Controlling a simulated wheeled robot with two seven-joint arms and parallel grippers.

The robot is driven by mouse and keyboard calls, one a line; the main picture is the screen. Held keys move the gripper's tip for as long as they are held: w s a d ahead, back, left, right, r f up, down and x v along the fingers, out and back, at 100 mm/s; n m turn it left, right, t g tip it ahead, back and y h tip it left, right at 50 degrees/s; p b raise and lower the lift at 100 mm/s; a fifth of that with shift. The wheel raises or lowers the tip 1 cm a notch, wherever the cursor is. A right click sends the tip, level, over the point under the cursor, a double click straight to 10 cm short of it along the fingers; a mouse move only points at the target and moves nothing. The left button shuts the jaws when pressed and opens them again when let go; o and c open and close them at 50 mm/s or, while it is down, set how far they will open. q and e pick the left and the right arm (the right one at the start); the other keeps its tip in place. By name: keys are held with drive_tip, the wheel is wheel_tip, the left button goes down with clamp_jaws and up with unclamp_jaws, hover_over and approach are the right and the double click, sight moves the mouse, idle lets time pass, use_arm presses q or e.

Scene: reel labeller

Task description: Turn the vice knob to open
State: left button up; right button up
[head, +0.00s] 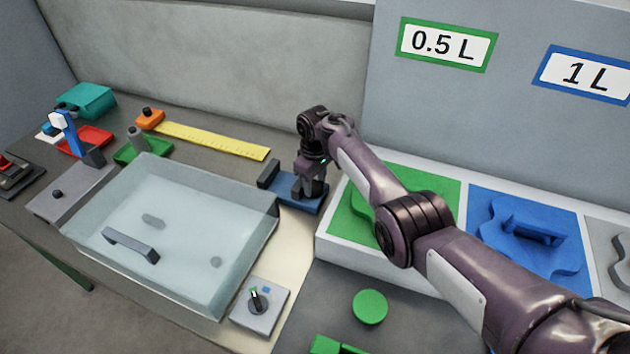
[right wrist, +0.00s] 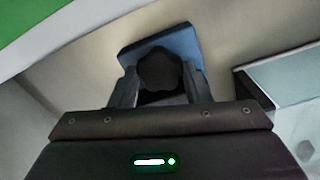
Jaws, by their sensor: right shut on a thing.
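The vice (head: 292,198) is a blue block with dark grey jaws, standing behind the right corner of the clear box. Its blue body also shows in the right wrist view (right wrist: 178,42). The black vice knob (right wrist: 160,69) is lobed and sits between the fingers of my right gripper (right wrist: 162,92). In the head view my right gripper (head: 310,188) points down at the right end of the vice and hides the knob there. It is shut on the knob. My left gripper is in neither view.
A clear box (head: 185,235) with a dark handle stands left of the vice. A dial switch box (head: 260,304) is in front. A white-edged tray with green (head: 432,187) and blue (head: 530,240) nests lies right, beneath my right arm. A yellow ruler (head: 212,141) lies behind the clear box.

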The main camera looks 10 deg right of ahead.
sight(314, 185)
drive_tip(key=o, duration=0.7)
drive_tip(key=shift+w, duration=0.1)
wheel_tip(314, 185, up, 8)
drive_tip(key=p, duration=0.7)
drive_tip(key=shift+a+p, duration=0.1)
drive_tip(key=shift+p, duration=0.2)
